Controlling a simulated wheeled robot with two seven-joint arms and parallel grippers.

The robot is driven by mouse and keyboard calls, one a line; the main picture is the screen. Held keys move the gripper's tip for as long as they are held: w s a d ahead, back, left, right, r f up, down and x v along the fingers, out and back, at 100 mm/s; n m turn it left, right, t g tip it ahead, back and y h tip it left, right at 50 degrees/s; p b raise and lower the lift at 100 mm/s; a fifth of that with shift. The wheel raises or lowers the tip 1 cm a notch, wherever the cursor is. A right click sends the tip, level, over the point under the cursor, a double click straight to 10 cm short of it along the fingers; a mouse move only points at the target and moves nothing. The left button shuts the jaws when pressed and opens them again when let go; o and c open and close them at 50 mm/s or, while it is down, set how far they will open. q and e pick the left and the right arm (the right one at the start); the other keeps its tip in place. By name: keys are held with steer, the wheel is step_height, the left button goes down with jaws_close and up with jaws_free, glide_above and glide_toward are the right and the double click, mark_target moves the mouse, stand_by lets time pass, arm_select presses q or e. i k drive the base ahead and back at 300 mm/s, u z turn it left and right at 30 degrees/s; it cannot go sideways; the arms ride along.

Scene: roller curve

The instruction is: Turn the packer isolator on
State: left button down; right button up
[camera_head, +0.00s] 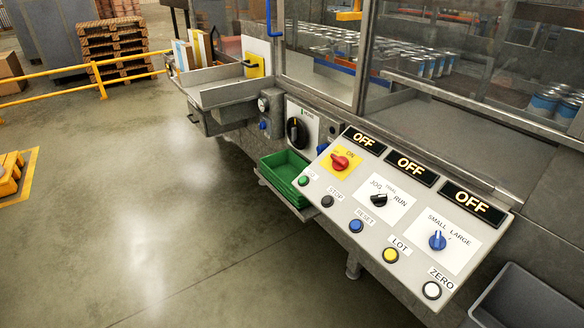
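A sloped grey control panel (330,215) stands at the centre right. It carries a red rotary knob (339,162) on a yellow plate marked ON, under a display reading OFF (364,140). A black rotary knob (297,131) sits on a white plate on the machine front, left of the panel. Further back is a yellow box (254,66) with a dark handle. No readable label tells which of these is the packer isolator. Neither of my grippers is in view.
The panel also has a black JOG/RUN selector (378,200), a blue SMALL/LARGE selector (437,240) and a row of push buttons, with two more OFF displays. A green bin (284,177) is left of it, a grey bin (527,302) at bottom right.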

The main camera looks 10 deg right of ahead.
mark_target(339, 163)
steer(key=u, duration=1.1)
steer(key=i, duration=1.25)
steer(key=z, duration=0.8)
